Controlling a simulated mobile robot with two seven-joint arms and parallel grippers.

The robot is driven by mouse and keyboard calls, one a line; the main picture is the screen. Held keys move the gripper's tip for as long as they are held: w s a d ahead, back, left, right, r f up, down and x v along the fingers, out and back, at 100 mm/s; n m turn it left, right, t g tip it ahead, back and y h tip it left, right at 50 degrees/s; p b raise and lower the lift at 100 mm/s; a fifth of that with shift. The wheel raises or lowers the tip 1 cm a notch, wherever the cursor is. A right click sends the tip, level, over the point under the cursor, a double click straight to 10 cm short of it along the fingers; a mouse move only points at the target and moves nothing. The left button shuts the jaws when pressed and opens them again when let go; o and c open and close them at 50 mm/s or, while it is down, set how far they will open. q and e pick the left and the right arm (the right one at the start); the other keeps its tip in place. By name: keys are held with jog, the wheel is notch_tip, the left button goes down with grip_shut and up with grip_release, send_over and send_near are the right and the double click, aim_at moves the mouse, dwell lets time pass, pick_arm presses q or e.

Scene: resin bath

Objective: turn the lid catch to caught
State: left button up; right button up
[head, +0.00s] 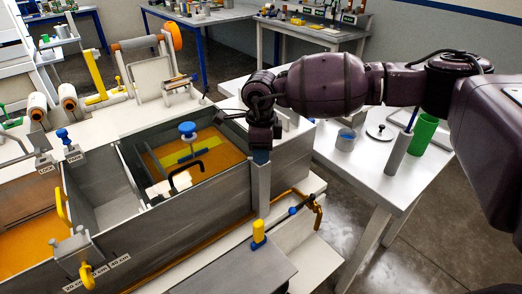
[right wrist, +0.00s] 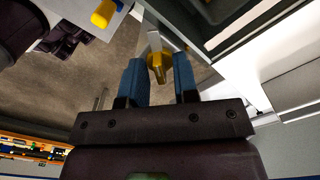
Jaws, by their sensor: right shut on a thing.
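The lid catch (right wrist: 157,62) shows in the right wrist view as a yellow piece with a pale flat bar rising from it. My right gripper (right wrist: 157,75) has its two blue fingers on either side of the yellow piece and is shut on it. In the head view my right gripper (head: 261,156) points down at the right corner of the bath (head: 190,232), over a grey post (head: 262,188). My left gripper is not in view.
A black bent handle (head: 186,176) and a blue knob (head: 187,130) are over the orange bath. A side table at the right holds a green cup (head: 423,133) and a grey cylinder (head: 397,156).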

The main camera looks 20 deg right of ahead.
jog(key=m, duration=0.4)
jog(key=shift+r+m, duration=0.1)
jog(key=shift+m, duration=0.2)
jog(key=shift+m+p, duration=0.3)
jog(key=shift+m, duration=2.2)
jog(key=o, duration=0.6)
notch_tip(320, 180, up, 11)
jog(key=shift+f+b, duration=0.1)
jog(key=shift+b, duration=0.25)
